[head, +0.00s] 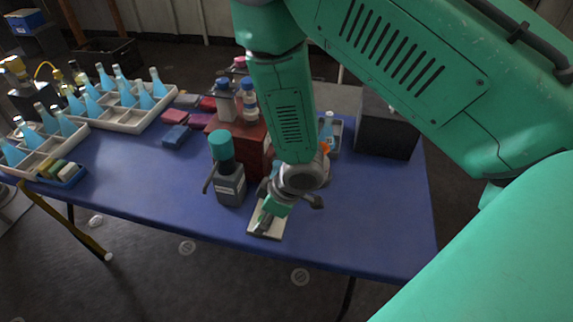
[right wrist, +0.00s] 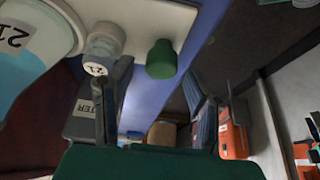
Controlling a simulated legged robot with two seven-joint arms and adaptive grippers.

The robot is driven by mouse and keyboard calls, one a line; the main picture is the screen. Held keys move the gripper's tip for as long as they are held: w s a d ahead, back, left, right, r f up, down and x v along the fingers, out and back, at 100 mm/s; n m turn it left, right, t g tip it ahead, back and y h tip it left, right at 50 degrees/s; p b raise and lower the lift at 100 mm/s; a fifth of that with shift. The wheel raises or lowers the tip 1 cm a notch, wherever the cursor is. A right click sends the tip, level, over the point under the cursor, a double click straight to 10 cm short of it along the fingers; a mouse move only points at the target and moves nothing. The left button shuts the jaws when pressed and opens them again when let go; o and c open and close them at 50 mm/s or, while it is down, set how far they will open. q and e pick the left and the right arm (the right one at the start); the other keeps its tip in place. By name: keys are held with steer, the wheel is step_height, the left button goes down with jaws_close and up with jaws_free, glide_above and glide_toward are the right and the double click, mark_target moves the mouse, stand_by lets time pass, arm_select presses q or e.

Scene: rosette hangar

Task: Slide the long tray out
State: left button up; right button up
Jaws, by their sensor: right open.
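A pale, flat, narrow piece (head: 276,231) lies on the blue table near its front edge. It looks like the near end of a tray; most of it is hidden under my right arm. My right gripper (head: 272,209) is low over it, pointing down. In the right wrist view a white plate (right wrist: 178,22) carries a green knob (right wrist: 161,60) and a grey round-ended part (right wrist: 101,46). The jaws are open; the grey part is close by the left finger, and I cannot tell if they touch. My left gripper is not in view.
A grey bottle with a teal cap (head: 230,188) stands just left of the gripper. Behind it are a red block (head: 246,150) and white bottles. A black box (head: 388,128) stands at the back right. Flask trays (head: 135,122) fill the left. The front right of the table is clear.

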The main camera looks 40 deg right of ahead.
steer(key=shift+r, duration=0.1)
step_height(320, 180, up, 7)
steer(key=p, duration=0.7)
stand_by(0.5)
